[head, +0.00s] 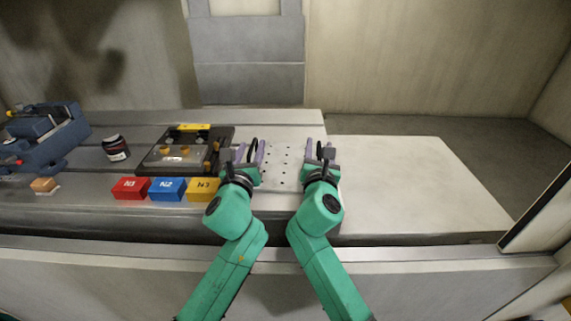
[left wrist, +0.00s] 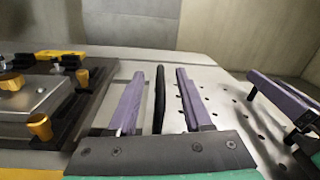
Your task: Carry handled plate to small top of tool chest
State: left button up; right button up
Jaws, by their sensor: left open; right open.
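The handled plate (head: 283,168) is pale with rows of small holes and lies flat on the bench between my two grippers. It also shows in the left wrist view (left wrist: 222,112). My left gripper (head: 250,151) is open, its purple fingers on either side of the plate's black left handle (left wrist: 159,98), with gaps visible. My right gripper (head: 318,149) is open at the plate's right end, a dark handle showing between its fingers; contact there cannot be told. A smooth pale top (head: 420,180), seemingly the small top of the tool chest, lies to the right.
A dark mould base (head: 150,166) with yellow parts sits just left of my left gripper. Red (head: 130,188), blue (head: 167,189) and yellow (head: 203,189) boxes line the front. A jar (head: 116,148) and blue vise (head: 42,135) stand farther left. The right top is clear.

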jog(key=shift+r, duration=0.1)
pick_arm(q)
grip_shut()
pick_arm(e)
grip_shut()
dwell(1.1)
